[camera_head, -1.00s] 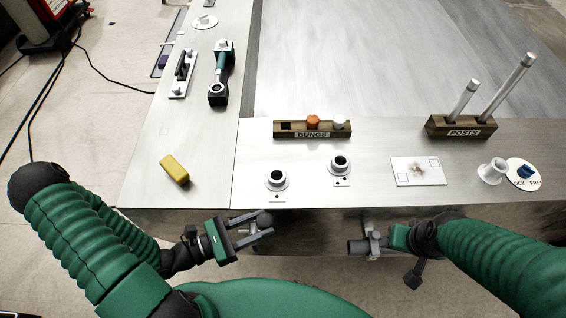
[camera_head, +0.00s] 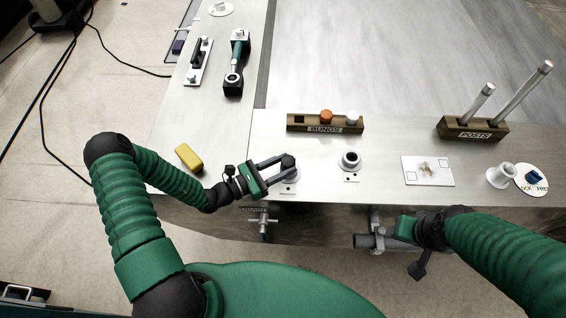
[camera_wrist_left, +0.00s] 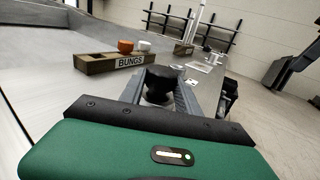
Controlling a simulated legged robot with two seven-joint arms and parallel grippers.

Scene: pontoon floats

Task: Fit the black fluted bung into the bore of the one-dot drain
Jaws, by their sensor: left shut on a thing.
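The black fluted bung (camera_head: 288,160) is between the fingertips of my left gripper (camera_head: 284,166), which is shut on it. It is at the mouth of the left drain (camera_head: 292,177), a pale round collar on the bench by the front edge; I cannot tell whether it has entered the bore. The small label (camera_head: 288,189) in front of this drain is too small to read surely. In the left wrist view the bung (camera_wrist_left: 162,80) stands upright between the fingers, with a pale collar below. My right gripper (camera_head: 378,238) is low before the bench edge; its jaws are unclear.
A second drain (camera_head: 349,160) with a two-dot label stands to the right. The bung rack (camera_head: 297,123) holds an orange bung (camera_head: 326,116) and a white bung (camera_head: 352,118). A yellow block (camera_head: 188,158) lies left of my left gripper. A white plate (camera_head: 428,171) lies right.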

